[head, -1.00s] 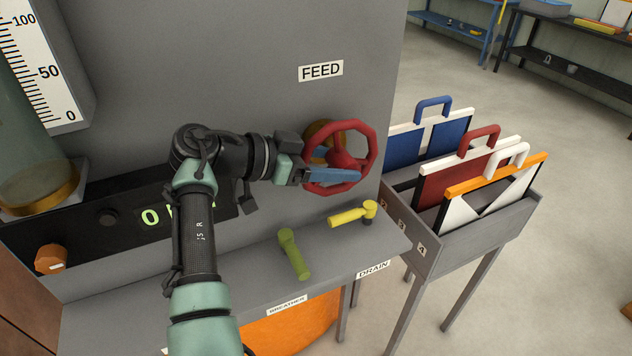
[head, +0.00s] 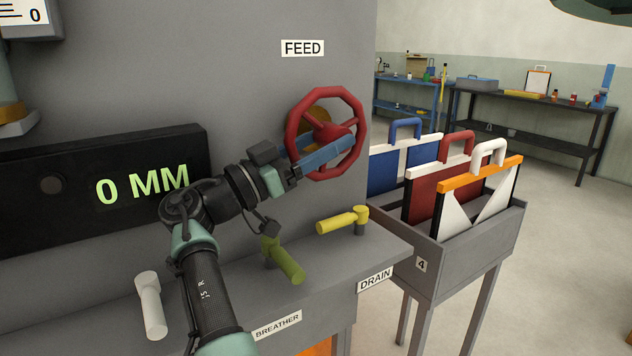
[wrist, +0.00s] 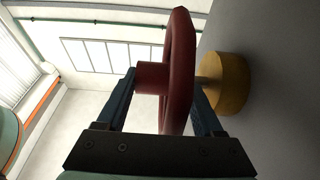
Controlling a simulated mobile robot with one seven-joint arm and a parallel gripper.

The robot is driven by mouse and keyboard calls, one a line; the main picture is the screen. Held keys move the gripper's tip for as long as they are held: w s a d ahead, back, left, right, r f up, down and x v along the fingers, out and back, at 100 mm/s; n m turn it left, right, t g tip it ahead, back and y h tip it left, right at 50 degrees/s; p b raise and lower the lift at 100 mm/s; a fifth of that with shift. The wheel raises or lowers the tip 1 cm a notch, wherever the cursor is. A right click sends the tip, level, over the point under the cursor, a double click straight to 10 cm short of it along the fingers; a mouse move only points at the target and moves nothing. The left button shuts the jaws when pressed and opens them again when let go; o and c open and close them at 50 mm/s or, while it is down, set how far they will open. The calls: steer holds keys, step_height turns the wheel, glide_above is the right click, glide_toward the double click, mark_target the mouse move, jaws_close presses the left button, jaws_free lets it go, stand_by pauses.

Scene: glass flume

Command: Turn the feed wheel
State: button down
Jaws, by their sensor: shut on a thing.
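The red feed wheel (head: 358,112) stands on the grey panel under the FEED label (head: 302,48), on a brass-coloured boss (head: 318,116). My gripper (head: 325,152) has its blue fingers on the lower right part of the wheel and is shut on it. In the wrist view the red wheel (wrist: 180,60) is edge-on between the two fingers of my gripper (wrist: 163,85), with the brass boss (wrist: 228,82) to its right. The exact contact points are hidden. The display (head: 60,160) reads 0 MM.
Below the wheel, a yellow drain lever (head: 340,222), a green breather lever (head: 285,262) and a white lever (head: 150,305) stand on the ledge. A grey rack (head: 470,250) with coloured panels stands close on the right. Open floor lies beyond it.

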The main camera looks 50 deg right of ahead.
steer(key=f+g+h+b, duration=0.1)
steer(key=h+b, duration=0.1)
steer(key=b, duration=0.5)
steer(key=shift+s+d+f+h, duration=0.1)
steer(key=shift+f+h, duration=0.05)
steer(key=shift+h, duration=0.25)
steer(key=h+b, duration=0.1)
steer(key=b, duration=0.2)
steer(key=shift+h, duration=0.3)
steer(key=shift+d+r+g, duration=0.1)
steer(key=shift+r+g, duration=0.1)
steer(key=shift+g, duration=0.1)
steer(key=shift+r+b, duration=0.1)
steer(key=shift+b, duration=0.2)
jaws_free()
steer(key=shift+r, duration=0.1)
